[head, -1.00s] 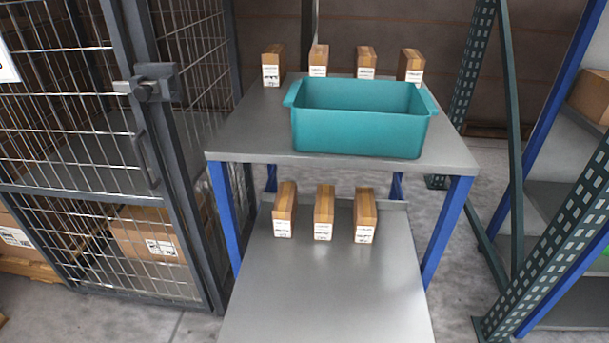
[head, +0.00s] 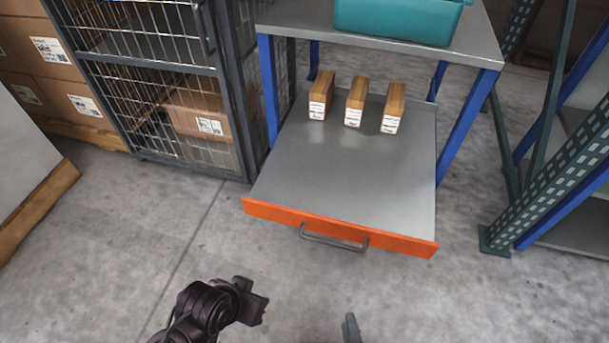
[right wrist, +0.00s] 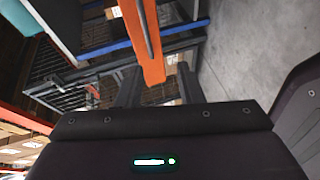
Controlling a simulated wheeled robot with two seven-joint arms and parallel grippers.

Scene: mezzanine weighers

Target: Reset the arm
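My right gripper (head: 350,328) shows only as a small grey tip at the bottom edge of the head view, apart from the drawer handle (head: 335,240). In the right wrist view its two dark fingers (right wrist: 160,88) stand apart with nothing between them; the orange drawer front (right wrist: 140,40) shows beyond. My left arm (head: 205,310) is dark and comes in at the bottom of the head view, over the floor. Its end is too unclear to tell its fingers.
The grey drawer (head: 340,180) stands pulled out, its orange front (head: 280,215) facing me. Three small cartons (head: 355,100) stand at its back. A teal bin (head: 395,20) sits on the table above. A wire cage (head: 150,90) is left, a green rack post (head: 555,175) right.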

